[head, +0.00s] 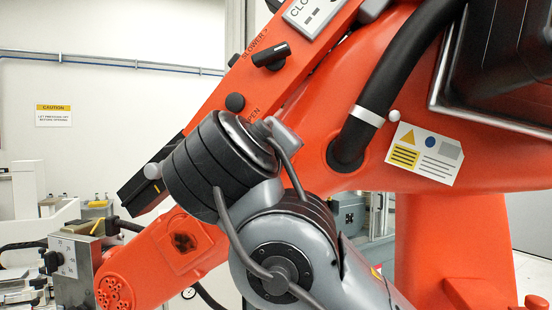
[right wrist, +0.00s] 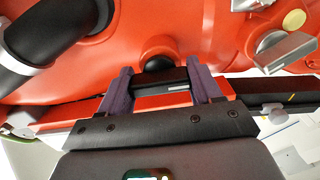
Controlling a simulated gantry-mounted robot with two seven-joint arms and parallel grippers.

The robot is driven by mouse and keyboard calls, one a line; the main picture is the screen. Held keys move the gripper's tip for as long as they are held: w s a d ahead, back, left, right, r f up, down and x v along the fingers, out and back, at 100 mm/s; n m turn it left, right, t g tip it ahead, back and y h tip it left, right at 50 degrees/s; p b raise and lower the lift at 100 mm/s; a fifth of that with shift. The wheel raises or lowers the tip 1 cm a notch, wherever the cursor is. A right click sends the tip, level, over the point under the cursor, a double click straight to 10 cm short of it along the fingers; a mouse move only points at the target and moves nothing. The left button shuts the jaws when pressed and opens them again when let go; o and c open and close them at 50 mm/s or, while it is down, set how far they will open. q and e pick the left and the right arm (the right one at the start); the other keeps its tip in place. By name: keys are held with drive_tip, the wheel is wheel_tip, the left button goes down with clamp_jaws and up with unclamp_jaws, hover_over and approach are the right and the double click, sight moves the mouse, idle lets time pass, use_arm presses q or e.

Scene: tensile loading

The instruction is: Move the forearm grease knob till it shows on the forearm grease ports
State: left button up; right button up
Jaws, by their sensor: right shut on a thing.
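My right gripper (right wrist: 163,88) has two purple fingers, shut on a black bar-shaped knob (right wrist: 172,77) with a white pointer line, at the orange arm (right wrist: 210,30). No label of this knob is readable, so I cannot tell by name whether it is the forearm grease knob, and the grease ports marking is not readable either. In the head view my dark wrist and grey arm come in from below, and the fingers and the held knob are hidden behind them. My left gripper is not in view.
A black bar knob (head: 271,56) stands by the lettering SLOWER on the orange arm. A round black knob (head: 235,102) is just above my wrist. A thick black hose (head: 395,80) runs into the arm on the right. White wall and bench equipment lie behind at left.

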drive_tip(key=o, duration=0.9)
drive_tip(key=shift+c, duration=0.2)
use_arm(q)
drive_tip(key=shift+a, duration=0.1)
use_arm(e)
drive_tip(key=shift+o, duration=1)
